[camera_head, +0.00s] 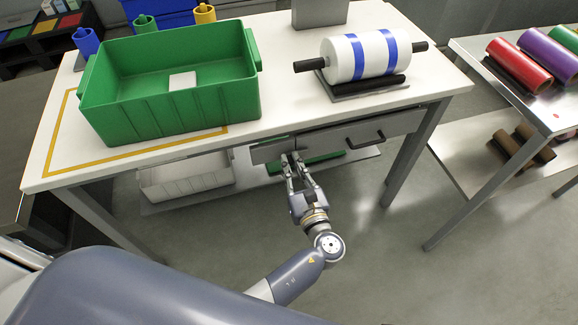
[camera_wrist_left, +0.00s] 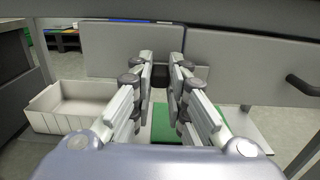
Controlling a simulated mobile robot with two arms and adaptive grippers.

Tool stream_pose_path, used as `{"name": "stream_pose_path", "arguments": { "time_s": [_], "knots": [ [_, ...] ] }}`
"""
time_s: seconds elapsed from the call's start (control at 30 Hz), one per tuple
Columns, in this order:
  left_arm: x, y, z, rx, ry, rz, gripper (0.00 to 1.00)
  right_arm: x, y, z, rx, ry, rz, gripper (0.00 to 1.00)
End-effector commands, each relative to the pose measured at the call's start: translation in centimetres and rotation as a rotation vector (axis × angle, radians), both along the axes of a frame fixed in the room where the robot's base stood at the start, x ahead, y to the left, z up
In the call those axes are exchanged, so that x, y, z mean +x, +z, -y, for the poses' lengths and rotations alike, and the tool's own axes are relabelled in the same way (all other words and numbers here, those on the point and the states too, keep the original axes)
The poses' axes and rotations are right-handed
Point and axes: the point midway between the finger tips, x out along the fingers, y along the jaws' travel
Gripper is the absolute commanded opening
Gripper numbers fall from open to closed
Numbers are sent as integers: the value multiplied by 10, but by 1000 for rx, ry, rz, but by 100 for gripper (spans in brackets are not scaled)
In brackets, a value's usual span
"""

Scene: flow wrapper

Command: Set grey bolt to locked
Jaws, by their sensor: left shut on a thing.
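My left gripper (camera_head: 292,160) is at the front edge of the white table, at the seam between a short grey panel (camera_head: 266,153) and the grey drawer front (camera_head: 345,136). In the left wrist view, its two fingers (camera_wrist_left: 162,72) reach forward to this seam and are shut on a small part there, which I take to be the grey bolt. The fingers hide most of it, so I cannot tell its position. My right gripper is not in view.
The drawer has a black handle (camera_wrist_left: 303,85) at the right. A green bin (camera_head: 165,112) and a white film roll (camera_head: 362,55) are on the table (camera_head: 285,75). A white bin (camera_wrist_left: 75,105) is on the shelf below. The floor in front is clear.

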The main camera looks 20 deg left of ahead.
Motion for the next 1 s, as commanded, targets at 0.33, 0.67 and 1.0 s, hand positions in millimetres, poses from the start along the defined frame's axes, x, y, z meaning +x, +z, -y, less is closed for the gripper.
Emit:
{"name": "stream_pose_path", "arguments": {
  "time_s": [0.33, 0.67, 1.0],
  "knots": [
    [2, 1, 6, -3, -17, 2, 35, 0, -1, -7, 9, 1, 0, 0],
    [-5, 0, 10, -3, -15, -1, 35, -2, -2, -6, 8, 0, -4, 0],
    [-49, 0, 41, -4, -17, -1, 35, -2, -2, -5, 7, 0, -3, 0]
  ]
}}
